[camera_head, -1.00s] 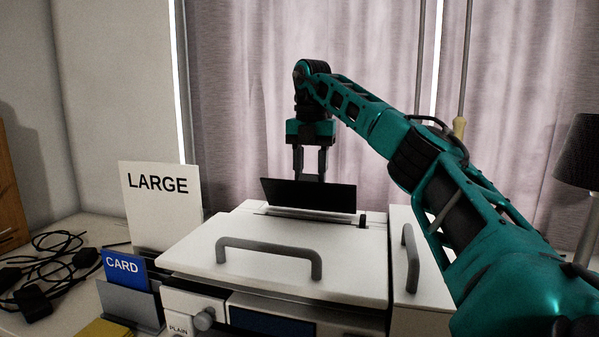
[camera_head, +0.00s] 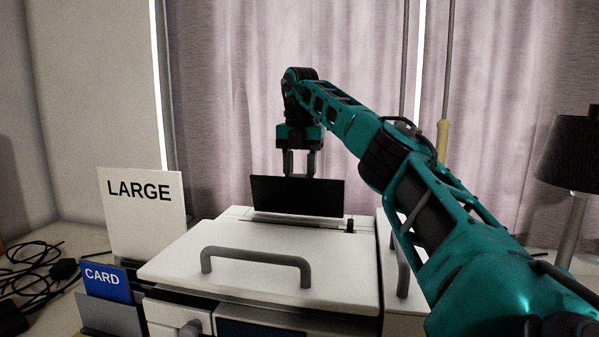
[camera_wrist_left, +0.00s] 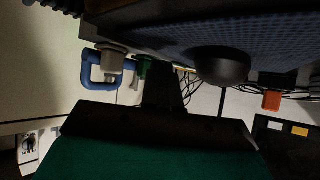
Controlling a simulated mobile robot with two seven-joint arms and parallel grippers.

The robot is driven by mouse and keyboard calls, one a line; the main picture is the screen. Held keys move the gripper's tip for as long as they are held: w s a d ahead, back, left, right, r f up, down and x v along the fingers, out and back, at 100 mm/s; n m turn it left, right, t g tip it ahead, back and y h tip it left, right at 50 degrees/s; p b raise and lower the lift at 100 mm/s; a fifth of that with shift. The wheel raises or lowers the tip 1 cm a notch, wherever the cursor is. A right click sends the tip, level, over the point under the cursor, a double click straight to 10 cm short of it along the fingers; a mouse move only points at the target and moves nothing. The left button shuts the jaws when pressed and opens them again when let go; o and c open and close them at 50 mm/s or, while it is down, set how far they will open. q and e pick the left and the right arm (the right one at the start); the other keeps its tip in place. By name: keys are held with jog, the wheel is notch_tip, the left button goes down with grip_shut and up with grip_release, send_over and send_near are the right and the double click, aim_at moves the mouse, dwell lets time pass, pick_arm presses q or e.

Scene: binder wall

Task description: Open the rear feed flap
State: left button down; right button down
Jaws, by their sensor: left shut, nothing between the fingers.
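The rear feed flap (camera_head: 297,196) is a black panel at the back of the white machine (camera_head: 260,262). It stands raised, close to upright, above a slot in the machine's top. My right gripper (camera_head: 300,166), on the teal arm from the right, points down behind the flap. Its two fingers are apart with a gap between them, and their tips are hidden by the flap, so contact cannot be told. My left gripper (camera_wrist_left: 165,92) shows dark in the left wrist view, fingers together and empty. It is outside the head view.
A grey handle (camera_head: 256,258) crosses the machine's front lid. A "LARGE" sign (camera_head: 143,215) and blue "CARD" sign (camera_head: 107,280) stand left, near black cables (camera_head: 35,270). A dark lamp (camera_head: 575,155) stands right. A blue handle (camera_wrist_left: 102,70) shows in the left wrist view.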

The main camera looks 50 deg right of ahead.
jog(key=shift+s+d+f, duration=0.15)
jog(key=shift+f, duration=0.3)
dwell(0.5)
jog(key=c, duration=1)
grip_release()
jog(key=o, duration=0.3)
jog(key=shift+w+d+f, duration=0.15)
jog(key=shift+w+d, duration=0.05)
jog(key=shift+d, duration=0.05)
jog(key=shift+o, duration=0.5)
jog(key=shift+a, duration=0.1)
jog(key=shift+a+r, duration=0.1)
jog(key=shift+r, duration=0.1)
